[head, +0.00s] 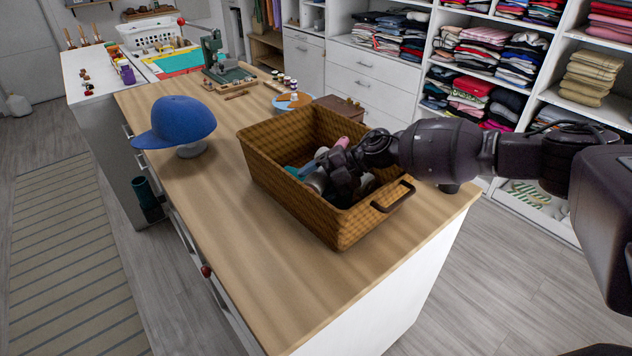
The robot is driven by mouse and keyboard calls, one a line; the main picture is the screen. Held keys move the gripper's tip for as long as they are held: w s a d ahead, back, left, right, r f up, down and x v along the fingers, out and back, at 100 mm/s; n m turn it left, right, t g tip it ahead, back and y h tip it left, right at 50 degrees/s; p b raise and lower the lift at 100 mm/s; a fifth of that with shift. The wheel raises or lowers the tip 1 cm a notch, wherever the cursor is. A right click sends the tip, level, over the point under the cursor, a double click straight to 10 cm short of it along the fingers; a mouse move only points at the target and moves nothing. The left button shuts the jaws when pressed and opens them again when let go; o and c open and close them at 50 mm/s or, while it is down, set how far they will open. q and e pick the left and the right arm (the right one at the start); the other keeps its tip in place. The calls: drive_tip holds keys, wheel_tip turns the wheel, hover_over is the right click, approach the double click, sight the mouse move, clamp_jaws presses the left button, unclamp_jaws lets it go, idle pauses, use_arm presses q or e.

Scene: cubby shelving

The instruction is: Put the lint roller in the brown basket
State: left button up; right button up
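The brown basket (292,197) is a woven, open-topped basket on the wooden counter, with a dark handle at its near right end. My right arm comes in from the right, and my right gripper (328,176) is down inside the basket, below its rim. A blue stick-like piece (308,168) and a pale grey rounded piece (318,181) show right at the fingers. They may be the lint roller, but I cannot tell for sure. Whether the fingers are closed on it is hidden. My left gripper is not in view.
Teal (291,171) and pink (342,142) items also lie in the basket. A blue cap (176,122) sits on a stand at the left. A plate (291,101), small jars and a green machine (216,57) stand behind. The counter's front left is clear.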

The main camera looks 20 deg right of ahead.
drive_tip(key=shift+o, duration=0.6)
drive_tip(key=shift+r, duration=0.25)
drive_tip(key=v, duration=0.6)
drive_tip(key=shift+d+r, duration=0.2)
drive_tip(key=shift+r, duration=0.1)
drive_tip(key=shift+s+d+r, duration=0.15)
drive_tip(key=shift+d+r, duration=0.15)
drive_tip(key=shift+d, duration=0.15)
